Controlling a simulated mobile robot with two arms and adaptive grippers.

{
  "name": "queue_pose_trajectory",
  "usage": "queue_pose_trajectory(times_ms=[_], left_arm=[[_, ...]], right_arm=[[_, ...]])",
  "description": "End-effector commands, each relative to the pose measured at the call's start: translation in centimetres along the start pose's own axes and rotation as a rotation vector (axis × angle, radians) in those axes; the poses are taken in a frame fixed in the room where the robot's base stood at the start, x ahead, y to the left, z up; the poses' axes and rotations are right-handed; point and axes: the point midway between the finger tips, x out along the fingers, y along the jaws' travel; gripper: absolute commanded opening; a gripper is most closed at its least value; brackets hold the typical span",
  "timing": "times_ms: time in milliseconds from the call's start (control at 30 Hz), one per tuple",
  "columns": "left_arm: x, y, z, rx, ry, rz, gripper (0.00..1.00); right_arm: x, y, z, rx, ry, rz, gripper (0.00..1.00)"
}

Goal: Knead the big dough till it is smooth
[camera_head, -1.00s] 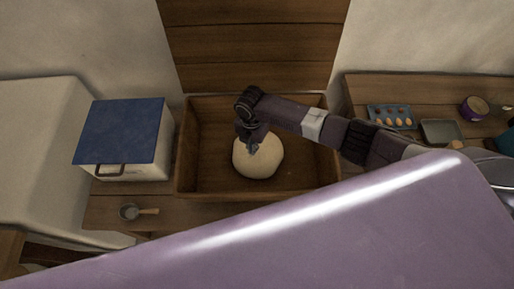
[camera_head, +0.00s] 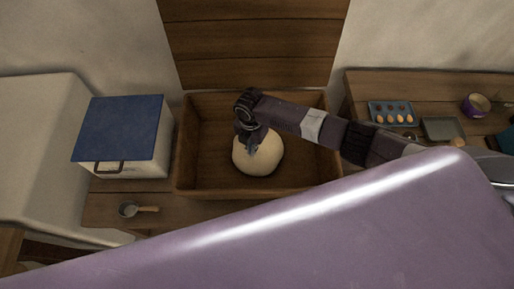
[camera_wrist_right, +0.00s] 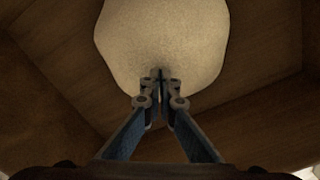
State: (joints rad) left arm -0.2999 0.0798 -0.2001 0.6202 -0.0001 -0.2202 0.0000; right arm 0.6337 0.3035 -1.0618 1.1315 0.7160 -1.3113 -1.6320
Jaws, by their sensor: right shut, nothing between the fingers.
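The big dough (camera_head: 264,157) is a pale, rounded lump on the floor of a wooden trough (camera_head: 205,188). In the right wrist view the dough (camera_wrist_right: 165,35) fills the top middle, and its surface looks mostly even. My right gripper (camera_head: 252,150) points down at the dough's upper left side. In the wrist view its fingertips (camera_wrist_right: 160,75) are together, with nothing between them, and overlap the dough's near edge. I cannot tell whether they touch it. The gripper hides a part of the dough. My left gripper is not in view.
A white box with a blue lid (camera_head: 122,130) stands left of the trough. A small scoop (camera_head: 136,210) lies in front of it. The trough's raised wooden lid (camera_head: 255,45) stands behind. A side table at right holds an egg tray (camera_head: 391,114), a grey tray (camera_head: 442,130) and a purple pot (camera_head: 476,105).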

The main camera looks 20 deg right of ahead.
Motion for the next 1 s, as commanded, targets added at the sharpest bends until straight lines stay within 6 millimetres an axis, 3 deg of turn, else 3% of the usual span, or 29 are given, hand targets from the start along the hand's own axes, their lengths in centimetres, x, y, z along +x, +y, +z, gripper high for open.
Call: queue_pose_trajectory(times_ms=[267,1000], left_arm=[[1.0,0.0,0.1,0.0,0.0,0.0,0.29],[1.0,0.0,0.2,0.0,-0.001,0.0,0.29]], right_arm=[[1.2,0.0,0.0,0.0,0.0,0.0,0.0],[1.4,-0.1,0.0,0.0,0.0,-0.003,0.0]])
